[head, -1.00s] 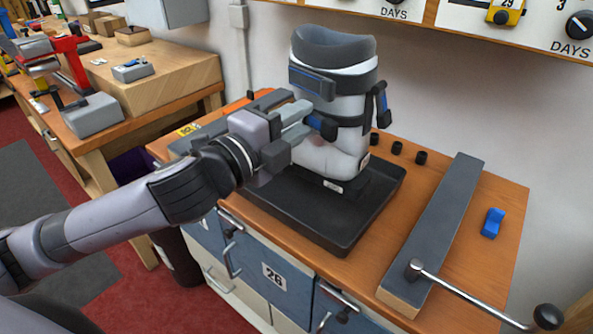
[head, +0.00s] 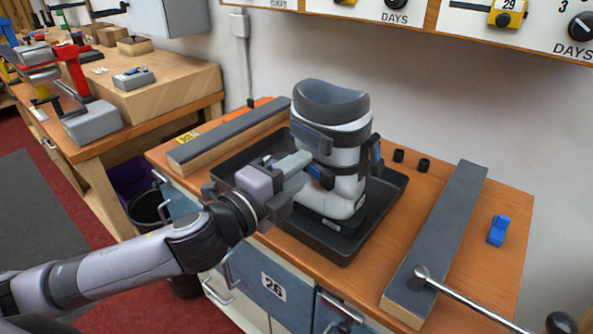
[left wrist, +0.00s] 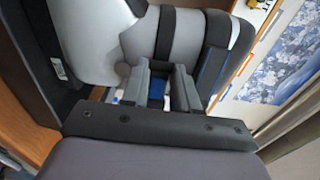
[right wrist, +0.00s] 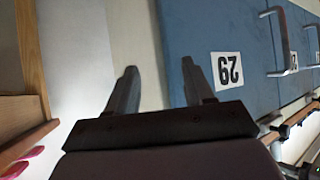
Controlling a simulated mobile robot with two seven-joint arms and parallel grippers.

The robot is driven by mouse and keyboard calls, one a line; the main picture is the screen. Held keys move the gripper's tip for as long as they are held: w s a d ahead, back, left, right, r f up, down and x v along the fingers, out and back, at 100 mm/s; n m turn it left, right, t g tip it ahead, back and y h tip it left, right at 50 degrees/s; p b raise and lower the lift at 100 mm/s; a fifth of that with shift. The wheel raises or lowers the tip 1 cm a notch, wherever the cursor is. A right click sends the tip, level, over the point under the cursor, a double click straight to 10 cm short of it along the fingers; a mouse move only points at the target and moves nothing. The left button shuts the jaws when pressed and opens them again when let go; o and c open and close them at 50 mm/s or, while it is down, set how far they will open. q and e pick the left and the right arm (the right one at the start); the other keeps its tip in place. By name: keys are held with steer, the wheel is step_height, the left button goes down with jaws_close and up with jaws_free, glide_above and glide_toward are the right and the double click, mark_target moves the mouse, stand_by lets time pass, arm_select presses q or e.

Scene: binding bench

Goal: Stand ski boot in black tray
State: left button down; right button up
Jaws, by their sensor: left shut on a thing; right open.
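The ski boot (head: 345,188), white and grey with dark straps and blue buckles, is upright in the head view with its sole inside the black tray (head: 335,248). I cannot tell whether the sole touches the tray floor. My left gripper (head: 304,172) is shut on the boot at its buckle side. In the left wrist view the boot (left wrist: 110,35) fills the upper part and the left gripper's fingers (left wrist: 155,85) close around a blue buckle. My right gripper (right wrist: 155,85) is open and empty in the right wrist view, in front of blue drawer fronts.
Grey-topped wooden bars flank the tray on the bench, one at the left (head: 225,135) and one at the right (head: 436,240). Small black cups (head: 424,165) and a blue clip (head: 498,230) lie right of the tray. A metal lever reaches over the front right.

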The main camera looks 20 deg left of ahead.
arm_select(q)
steer(key=shift+r, duration=0.15)
steer(key=c, duration=0.8)
jaws_free()
steer(key=shift+f, duration=0.2)
steer(key=shift+c, duration=0.2)
steer(key=p+v, duration=0.2)
steer(key=v, duration=1)
step_height(320, 180, down, 16)
steer(key=a+n+g+y, duration=0.1)
steer(key=n+g+y, duration=0.2)
steer(key=n, duration=0.7)
steer(key=s+f+n+g, duration=0.1)
steer(key=s+f+n, duration=0.3)
steer(key=f, duration=0.3)
steer(key=s+f+n+g+y, duration=0.1)
steer(key=s+f+n+g, duration=0.1)
steer(key=s+f+n, duration=0.2)
step_height(320, 180, down, 3)
steer(key=shift+s+f+n+y, duration=0.25)
steer(key=shift+n+y, duration=0.05)
steer(key=shift+n, duration=0.8)
steer(key=shift+s, duration=0.1)
